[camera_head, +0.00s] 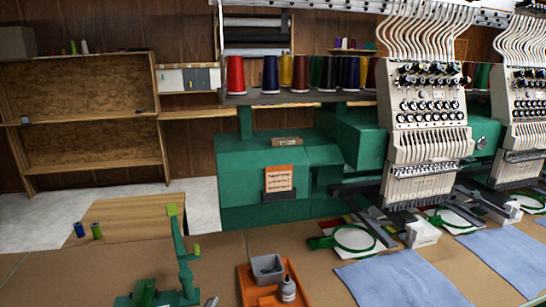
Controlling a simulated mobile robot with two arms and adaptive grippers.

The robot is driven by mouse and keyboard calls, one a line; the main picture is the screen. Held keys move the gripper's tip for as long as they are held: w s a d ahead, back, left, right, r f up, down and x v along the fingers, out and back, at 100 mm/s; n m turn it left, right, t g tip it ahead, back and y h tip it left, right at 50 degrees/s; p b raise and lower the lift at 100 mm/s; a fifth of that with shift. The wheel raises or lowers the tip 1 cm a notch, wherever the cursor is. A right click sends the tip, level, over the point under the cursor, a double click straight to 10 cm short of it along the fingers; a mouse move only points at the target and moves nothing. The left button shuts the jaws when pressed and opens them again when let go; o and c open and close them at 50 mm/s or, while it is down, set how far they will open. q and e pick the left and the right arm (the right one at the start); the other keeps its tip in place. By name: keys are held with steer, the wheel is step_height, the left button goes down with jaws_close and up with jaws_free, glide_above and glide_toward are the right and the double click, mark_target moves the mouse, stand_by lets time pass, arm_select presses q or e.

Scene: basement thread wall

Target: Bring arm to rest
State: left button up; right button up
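Neither of my arms nor their grippers can be made out in the head view. The green stand with an upright post (180,245) at the lower left is a fixture on the brown table (70,280). A small grey piece (212,301) shows beside its base at the bottom edge, too cut off to identify.
An orange tray (247,287) holds a grey bin (267,267) and a bottle (288,289). Blue cloths (400,280) and green hoops (354,239) lie at the right, before the embroidery heads (428,120). Thread spools (270,74) line a shelf.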

arm_select(q)
steer(key=s+a+f+n+g+y, duration=0.1)
steer(key=s+a+f+n+g, duration=0.3)
steer(key=s, duration=0.5)
steer(key=s+a+f+n+g, duration=0.2)
steer(key=s+f+n+g, duration=0.3)
steer(key=s, duration=0.4)
steer(key=s+a+f+n+g+y, duration=0.1)
steer(key=s+a+f+n+g, duration=0.15)
steer(key=s+f, duration=0.5)
steer(key=s+f+g, duration=0.2)
steer(key=s+f, duration=0.1)
steer(key=f, duration=2.2)
steer(key=s+a+f+g, duration=0.1)
steer(key=s+a+f, duration=0.1)
steer(key=s+f, duration=1.3)
steer(key=shift+s+a+f, duration=0.2)
steer(key=shift+s+a, duration=0.2)
steer(key=shift+s, duration=0.35)
steer(key=shift+g, duration=0.25)
